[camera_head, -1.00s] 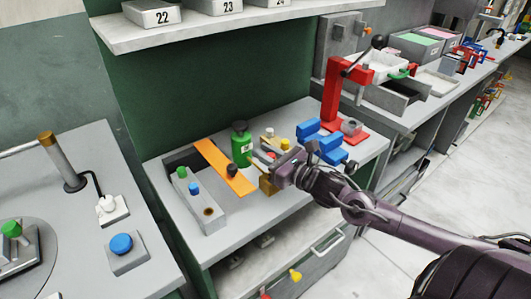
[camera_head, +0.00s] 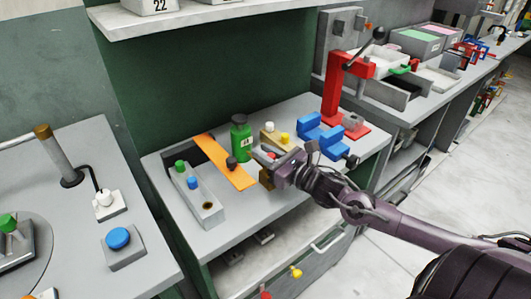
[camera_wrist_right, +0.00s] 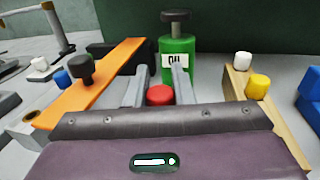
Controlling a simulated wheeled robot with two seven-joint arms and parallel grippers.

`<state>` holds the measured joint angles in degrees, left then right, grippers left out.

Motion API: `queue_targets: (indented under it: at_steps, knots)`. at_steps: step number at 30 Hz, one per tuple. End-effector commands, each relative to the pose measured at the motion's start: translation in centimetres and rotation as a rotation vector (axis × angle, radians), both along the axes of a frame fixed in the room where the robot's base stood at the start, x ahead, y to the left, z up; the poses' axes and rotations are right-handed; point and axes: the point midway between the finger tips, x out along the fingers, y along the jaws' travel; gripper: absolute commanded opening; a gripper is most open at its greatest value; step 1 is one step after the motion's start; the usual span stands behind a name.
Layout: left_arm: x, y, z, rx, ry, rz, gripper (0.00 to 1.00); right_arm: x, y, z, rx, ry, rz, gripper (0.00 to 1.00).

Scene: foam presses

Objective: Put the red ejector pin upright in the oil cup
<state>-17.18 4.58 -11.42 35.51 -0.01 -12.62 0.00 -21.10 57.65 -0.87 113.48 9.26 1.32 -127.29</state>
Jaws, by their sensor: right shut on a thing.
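My right gripper (camera_head: 264,153) comes in from the right above the middle bench. It is shut on the red ejector pin (camera_wrist_right: 160,95), whose round red head shows between the fingers in the wrist view. The pin's shaft is hidden, so I cannot tell its tilt. A green cylinder labelled "OIL" (camera_head: 241,140) with a dark knob stands just beyond the fingertips. It also shows straight ahead in the wrist view (camera_wrist_right: 177,62). I cannot tell whether it is the oil cup or whether the fingers touch it. My left gripper is not in view.
An orange strip (camera_head: 230,168) with a black knob and a grey block (camera_head: 208,212) with green and blue pins lie left. A light wooden rack (camera_wrist_right: 240,82) holds white and yellow pins. A red press (camera_head: 333,95) stands right.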

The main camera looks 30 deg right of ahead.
Motion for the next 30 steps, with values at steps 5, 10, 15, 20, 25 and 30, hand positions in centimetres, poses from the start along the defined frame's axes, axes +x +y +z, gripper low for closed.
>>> queue_targets:
  at_steps: [5, 10, 15, 20, 25, 30]
  knots:
    - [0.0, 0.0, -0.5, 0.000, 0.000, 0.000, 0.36, 0.0, 0.0, -0.6, 0.000, -0.001, 0.000, 0.00]
    - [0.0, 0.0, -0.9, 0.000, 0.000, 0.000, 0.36, 0.0, 0.0, -1.0, 0.000, -0.001, 0.000, 0.00]
    - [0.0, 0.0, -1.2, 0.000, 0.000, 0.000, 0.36, 0.0, 0.0, -1.4, 0.000, -0.001, 0.000, 0.00]
    - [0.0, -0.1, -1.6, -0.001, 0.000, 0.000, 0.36, 0.0, 0.0, -1.8, 0.000, -0.001, 0.000, 0.00]
    - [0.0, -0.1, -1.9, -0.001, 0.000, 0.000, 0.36, 0.0, 0.0, -2.2, -0.001, -0.001, 0.000, 0.00]
    - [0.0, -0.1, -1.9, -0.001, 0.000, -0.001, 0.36, 0.0, 0.0, -2.1, -0.001, -0.001, 0.000, 0.39]
